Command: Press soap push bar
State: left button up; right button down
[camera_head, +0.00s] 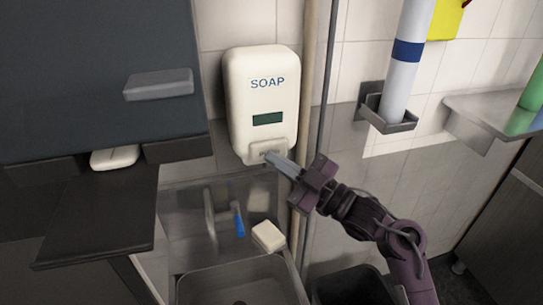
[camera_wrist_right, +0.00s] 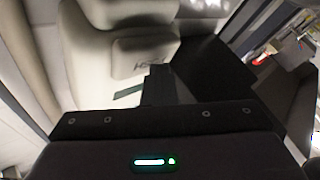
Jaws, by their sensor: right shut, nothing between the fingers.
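The white soap dispenser (camera_head: 263,100) hangs on the tiled wall, with SOAP in blue letters and a dark window. Its push bar (camera_head: 262,152) sits at the bottom front. My right gripper (camera_head: 272,158) is shut and empty, with its fingertips at the push bar and partly covering it; I cannot tell whether they touch. In the right wrist view, the dispenser (camera_wrist_right: 90,60) fills the left and the push bar (camera_wrist_right: 141,58) shows close beside the dark fingers (camera_wrist_right: 157,88). My left gripper is not in view.
A metal sink (camera_head: 240,285) lies below, with a blue-handled tap (camera_head: 238,219) and a white block (camera_head: 268,236) on its rim. A cup tube (camera_head: 405,65) hangs at the right, near a metal shelf (camera_head: 480,115). A dark towel dispenser (camera_head: 95,70) stands at the left. Pipes run beside the dispenser.

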dwell(0.4)
jog(key=shift+s+d+f+p, duration=0.1)
jog(key=shift+s+d+p, duration=0.1)
jog(key=shift+s, duration=0.4)
jog(key=shift+s+d+p, duration=0.1)
jog(key=shift+s+d, duration=0.1)
jog(key=shift+s, duration=0.35)
jog(key=shift+s, duration=0.15)
jog(key=shift+s+d+p, duration=0.15)
jog(key=shift+s+d, duration=0.1)
jog(key=shift+s, duration=0.5)
jog(key=shift+s+d+p, duration=0.2)
jog(key=shift+s+d, duration=0.05)
jog(key=shift+s, duration=0.5)
jog(key=shift+s+d+p, duration=0.15)
jog(key=shift+s+d, duration=0.1)
jog(key=shift+s, duration=0.5)
